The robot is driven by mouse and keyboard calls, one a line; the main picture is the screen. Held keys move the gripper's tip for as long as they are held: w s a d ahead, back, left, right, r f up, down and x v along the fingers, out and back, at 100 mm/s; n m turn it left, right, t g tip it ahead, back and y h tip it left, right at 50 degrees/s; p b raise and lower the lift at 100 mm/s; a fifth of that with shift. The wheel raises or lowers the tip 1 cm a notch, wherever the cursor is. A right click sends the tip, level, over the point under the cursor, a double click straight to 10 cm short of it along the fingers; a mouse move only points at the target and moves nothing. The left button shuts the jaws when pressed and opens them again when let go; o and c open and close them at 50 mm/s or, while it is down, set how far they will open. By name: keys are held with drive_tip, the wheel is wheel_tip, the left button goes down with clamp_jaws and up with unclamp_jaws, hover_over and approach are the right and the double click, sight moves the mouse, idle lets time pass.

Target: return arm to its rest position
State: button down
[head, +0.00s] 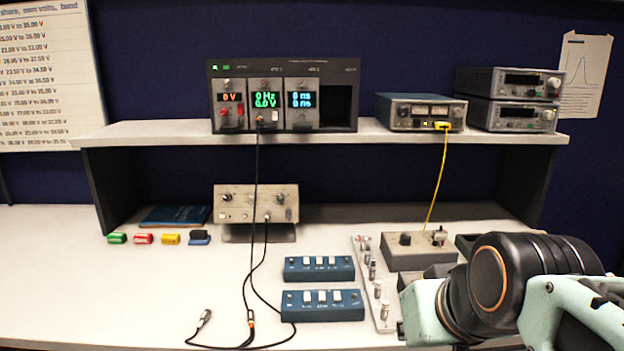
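My arm (500,285) shows at the lower right, with a black rounded joint and pale green links. It is in front of the right end of the white bench (120,290) and hides part of it. My gripper is not in view, so its state and anything in it are hidden.
A shelf (330,135) carries a rack with displays (345,80) and several instruments. Below are a beige box (256,205), two blue switch boxes (320,268), a grey box (415,255) near my arm, loose black cables (255,325) and small coloured blocks (171,239). The bench's left front is clear.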

drive_tip(key=s+f+g, duration=0.2)
drive_tip(key=s+f, duration=0.1)
drive_tip(key=s, duration=0.2)
wheel_tip(320, 180, up, 22)
drive_tip(key=p, duration=2.2)
drive_tip(key=shift+a+h, duration=0.3)
drive_tip(key=shift+a, duration=0.05)
